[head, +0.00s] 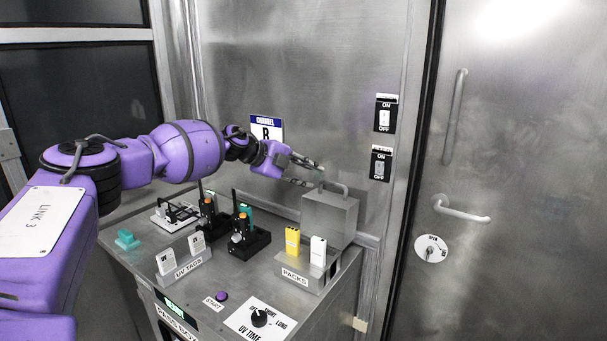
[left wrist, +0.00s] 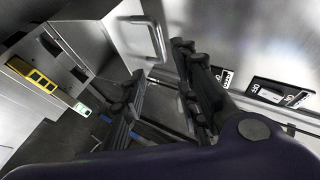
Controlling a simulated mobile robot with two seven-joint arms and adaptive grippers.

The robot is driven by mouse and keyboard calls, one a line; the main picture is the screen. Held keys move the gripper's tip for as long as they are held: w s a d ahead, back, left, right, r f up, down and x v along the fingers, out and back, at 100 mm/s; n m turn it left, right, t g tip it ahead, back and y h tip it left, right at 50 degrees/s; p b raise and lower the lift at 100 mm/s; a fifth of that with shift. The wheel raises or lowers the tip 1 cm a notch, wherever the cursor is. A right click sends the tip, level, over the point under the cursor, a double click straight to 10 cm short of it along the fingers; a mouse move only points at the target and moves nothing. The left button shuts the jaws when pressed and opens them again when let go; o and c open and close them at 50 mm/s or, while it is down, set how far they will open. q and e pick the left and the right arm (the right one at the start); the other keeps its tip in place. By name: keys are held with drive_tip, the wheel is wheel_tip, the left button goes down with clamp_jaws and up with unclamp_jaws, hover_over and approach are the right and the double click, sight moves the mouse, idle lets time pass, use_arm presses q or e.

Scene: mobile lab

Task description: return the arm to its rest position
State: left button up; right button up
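My left arm reaches in from the left in the head view, over the metal bench (head: 205,275). My left gripper (head: 310,171) is at its end, above and beside the metal box with a handle (head: 330,215). Its two fingers are spread apart, with nothing visible between them. In the left wrist view the open fingers of the left gripper (left wrist: 160,100) frame a gap, with a bent metal handle (left wrist: 150,38) beyond. My right gripper is in neither view.
The bench holds a yellow pack (head: 292,241), a white pack (head: 318,250), radios in black stands (head: 243,238), white UV tags (head: 166,261), a teal block (head: 127,239) and a dial (head: 259,318). Wall switches (head: 384,115) and a door with handles (head: 460,208) stand right.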

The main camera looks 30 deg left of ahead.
use_arm(q)
drive_tip(key=shift+s+a+r, duration=0.15)
drive_tip(key=shift+s+r, duration=0.1)
drive_tip(key=shift+s, duration=0.15)
